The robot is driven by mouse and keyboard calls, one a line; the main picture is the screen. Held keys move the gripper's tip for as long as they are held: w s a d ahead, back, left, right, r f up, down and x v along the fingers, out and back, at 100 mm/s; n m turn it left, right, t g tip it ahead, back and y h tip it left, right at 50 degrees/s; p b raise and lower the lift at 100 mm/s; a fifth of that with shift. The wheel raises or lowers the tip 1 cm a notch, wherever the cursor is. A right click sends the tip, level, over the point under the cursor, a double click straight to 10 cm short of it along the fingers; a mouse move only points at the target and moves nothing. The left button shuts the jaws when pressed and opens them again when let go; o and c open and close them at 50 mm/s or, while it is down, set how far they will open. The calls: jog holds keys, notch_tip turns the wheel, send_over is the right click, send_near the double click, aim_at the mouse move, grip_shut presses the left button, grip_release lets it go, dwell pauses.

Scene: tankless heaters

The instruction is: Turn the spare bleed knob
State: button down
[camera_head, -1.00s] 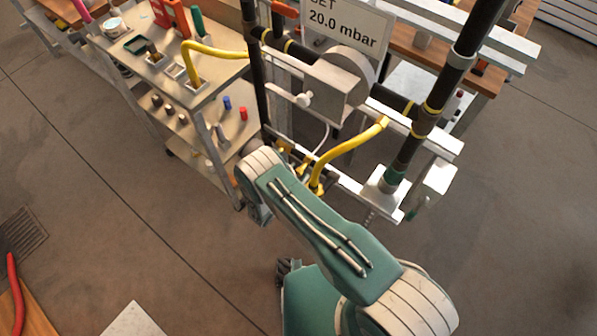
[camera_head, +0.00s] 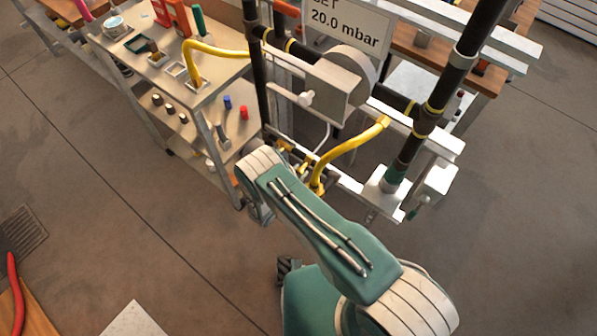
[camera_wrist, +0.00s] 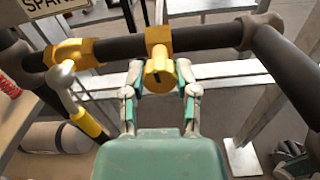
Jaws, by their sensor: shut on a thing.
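A yellow knob (camera_wrist: 159,75) sits on a yellow fitting around the dark horizontal pipe in the wrist view. A dark slot marks its face. My gripper (camera_wrist: 160,80) has one finger on each side of the knob and is shut on it. A sign (camera_wrist: 52,6) with cut-off lettering starting "SPA" hangs at the upper left. In the head view my arm reaches toward the pipe rack, and its wrist hides the gripper and the knob.
A yellow hose (camera_head: 347,153) curves close beside my wrist. A grey box (camera_head: 333,88) and a white "20.0 mbar" sign (camera_head: 345,25) stand above. A bench with small parts (camera_head: 190,75) is at the left. In the wrist view, a dark pipe (camera_wrist: 290,70) slants down at the right.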

jog(key=n, duration=0.5)
jog(key=shift+w+r, duration=0.15)
jog(key=n, duration=0.4)
jog(key=shift+n, duration=0.4)
jog(key=n, duration=0.5)
jog(key=shift+a, duration=0.1)
jog(key=n, duration=0.4)
jog(key=shift+f+n, duration=0.2)
jog(key=shift+n, duration=0.2)
jog(key=shift+c, duration=1.9)
grip_release()
jog(key=shift+a, duration=0.1)
jog(key=v, duration=1.2)
